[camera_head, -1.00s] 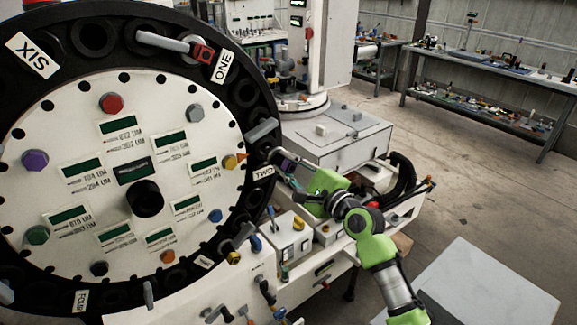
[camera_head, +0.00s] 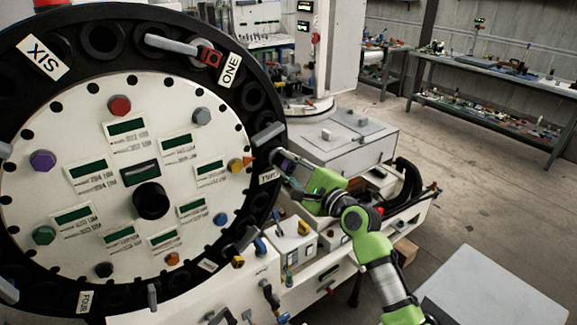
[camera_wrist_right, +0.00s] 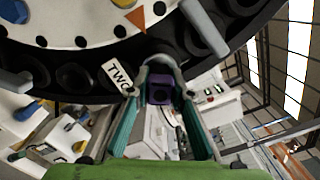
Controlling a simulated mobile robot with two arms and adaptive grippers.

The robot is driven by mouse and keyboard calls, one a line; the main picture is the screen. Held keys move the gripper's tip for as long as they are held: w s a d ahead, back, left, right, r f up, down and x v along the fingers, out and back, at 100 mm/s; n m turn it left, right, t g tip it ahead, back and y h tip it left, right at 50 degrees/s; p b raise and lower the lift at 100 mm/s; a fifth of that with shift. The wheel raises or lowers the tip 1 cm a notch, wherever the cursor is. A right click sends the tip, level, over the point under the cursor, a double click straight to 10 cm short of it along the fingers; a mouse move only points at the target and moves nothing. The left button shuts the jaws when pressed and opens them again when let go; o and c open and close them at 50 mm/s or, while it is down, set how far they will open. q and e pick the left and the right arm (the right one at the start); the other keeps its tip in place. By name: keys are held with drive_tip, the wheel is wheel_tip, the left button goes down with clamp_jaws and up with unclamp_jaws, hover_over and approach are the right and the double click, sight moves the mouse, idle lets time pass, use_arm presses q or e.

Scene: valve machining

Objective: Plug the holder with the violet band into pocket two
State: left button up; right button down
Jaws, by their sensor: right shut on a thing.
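The large black-rimmed tool wheel (camera_head: 150,200) fills the left of the head view. The "TWO" label (camera_wrist_right: 118,75) is on its rim, just left of my right gripper in the wrist view. My right gripper (camera_wrist_right: 162,90) is shut on the holder with the violet band (camera_wrist_right: 161,77). In the head view my right gripper (camera_head: 288,164) is at the rim beside that label. The holder's far end is at the rim by pocket two and is hidden, so I cannot tell how deep it sits. My left gripper is not in view.
A holder with a red band (camera_head: 209,57) sits by the "ONE" label (camera_head: 231,69). Grey levers stick out from the rim, one (camera_head: 268,134) just above my right gripper. A grey machine housing (camera_head: 335,140) stands behind it. Below is a white control box (camera_head: 294,240).

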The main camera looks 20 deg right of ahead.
drive_tip(key=shift+x, duration=0.95)
drive_tip(key=c, duration=1.7)
unclamp_jaws()
drive_tip(key=shift+f, duration=0.1)
drive_tip(key=shift+s+d, duration=0.1)
drive_tip(key=shift+s, duration=0.05)
drive_tip(key=shift+s+d+p, duration=0.25)
drive_tip(key=shift+s+p, duration=0.15)
drive_tip(key=shift+s, duration=0.3)
drive_tip(key=shift+p+v, duration=0.8)
drive_tip(key=shift+v, duration=1.3)
